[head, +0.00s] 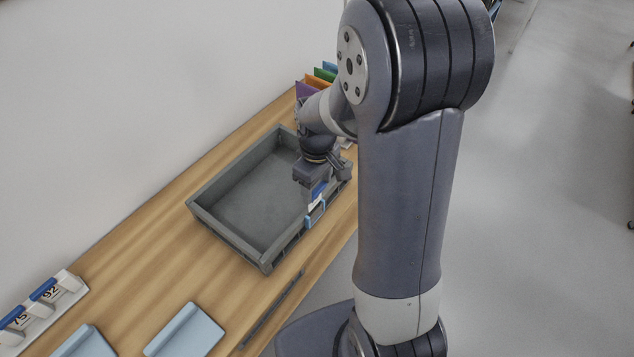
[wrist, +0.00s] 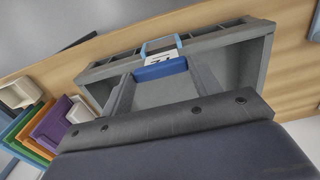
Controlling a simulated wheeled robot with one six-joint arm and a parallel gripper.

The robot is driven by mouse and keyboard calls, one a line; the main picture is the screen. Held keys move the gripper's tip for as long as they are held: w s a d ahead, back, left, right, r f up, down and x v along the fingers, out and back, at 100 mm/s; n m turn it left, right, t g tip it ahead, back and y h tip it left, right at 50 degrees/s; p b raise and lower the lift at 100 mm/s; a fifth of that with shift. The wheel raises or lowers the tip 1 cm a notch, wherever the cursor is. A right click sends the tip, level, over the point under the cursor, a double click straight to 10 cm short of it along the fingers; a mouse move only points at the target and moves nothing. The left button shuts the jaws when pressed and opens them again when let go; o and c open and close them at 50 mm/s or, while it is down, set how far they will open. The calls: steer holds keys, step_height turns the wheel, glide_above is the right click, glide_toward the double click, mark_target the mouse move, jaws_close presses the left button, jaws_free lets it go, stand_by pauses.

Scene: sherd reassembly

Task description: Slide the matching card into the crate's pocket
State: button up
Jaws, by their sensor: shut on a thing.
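The grey crate (head: 212,222) stands on the wooden table, open and empty inside; it also shows in the wrist view (wrist: 235,48). A light blue pocket frame (head: 314,219) is on the crate's outer long side; it also shows in the wrist view (wrist: 146,49). My gripper (head: 318,186) is shut on a white card with a blue top strip (head: 315,203), above the pocket at the crate's rim. In the wrist view the card's blue strip (wrist: 160,71) lies between my fingers. Its printed number is partly hidden. I cannot tell whether its lower edge is inside the pocket.
A white rack (head: 62,297) at the lower left holds cards marked 75 and 92. Light blue trays (head: 186,332) lie at the table's front. Coloured folders (wrist: 52,122) stand beyond the crate. The wall runs along the table's left side.

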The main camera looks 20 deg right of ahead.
mark_target(317, 200)
steer(key=shift+f+b, duration=0.95)
steer(key=shift+f, duration=0.35)
steer(key=shift+f+b, duration=0.7)
steer(key=shift+f, duration=0.15)
steer(key=shift+f+b, duration=1)
steer(key=shift+f, duration=0.25)
steer(key=o, duration=1)
steer(key=shift+r, duration=0.1)
